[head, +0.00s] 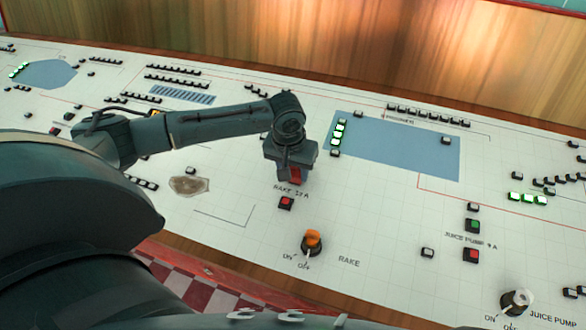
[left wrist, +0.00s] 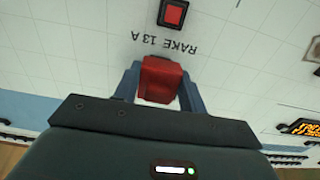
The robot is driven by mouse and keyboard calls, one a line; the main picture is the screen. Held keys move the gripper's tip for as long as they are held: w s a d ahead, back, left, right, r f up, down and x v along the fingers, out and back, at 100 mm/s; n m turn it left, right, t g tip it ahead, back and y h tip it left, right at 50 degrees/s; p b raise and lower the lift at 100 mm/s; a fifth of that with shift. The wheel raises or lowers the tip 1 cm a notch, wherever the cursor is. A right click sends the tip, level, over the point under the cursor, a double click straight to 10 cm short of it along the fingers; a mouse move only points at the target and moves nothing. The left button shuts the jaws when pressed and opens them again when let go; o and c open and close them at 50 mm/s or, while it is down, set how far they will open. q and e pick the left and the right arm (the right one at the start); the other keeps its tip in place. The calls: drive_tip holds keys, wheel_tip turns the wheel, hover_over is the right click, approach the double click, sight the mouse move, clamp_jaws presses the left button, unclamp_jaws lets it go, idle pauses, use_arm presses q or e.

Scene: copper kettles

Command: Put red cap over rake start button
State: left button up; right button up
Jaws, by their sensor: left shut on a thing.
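My left gripper (head: 292,178) is shut on the red cap (head: 295,174) above the white panel, just behind the "RAKE 13 A" label in the head view. In the left wrist view the red cap (left wrist: 160,80) sits between the two fingers of the gripper (left wrist: 160,84). A red button in a black frame (head: 286,203) is on the panel in front of the cap, apart from it. The button also shows at the top of the left wrist view (left wrist: 173,14). A green button beside it is not seen. My right gripper is not in view.
An orange-topped rotary switch (head: 312,242) marked RAKE stands nearer the front edge. A brown patch (head: 189,186) lies on the panel at left. A blue area (head: 405,150) with lit green buttons is behind. The JUICE PUMP buttons (head: 471,255) and knob (head: 515,302) are at right.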

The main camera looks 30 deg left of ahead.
use_arm(q)
drive_tip(key=shift+b+x, duration=0.4)
drive_tip(key=shift+x, duration=0.8)
idle(0.4)
drive_tip(key=o, duration=1)
drive_tip(key=shift+r, duration=0.1)
drive_tip(key=shift+p+v, duration=1.45)
drive_tip(key=shift+p, duration=0.05)
drive_tip(key=shift+v, duration=2.5)
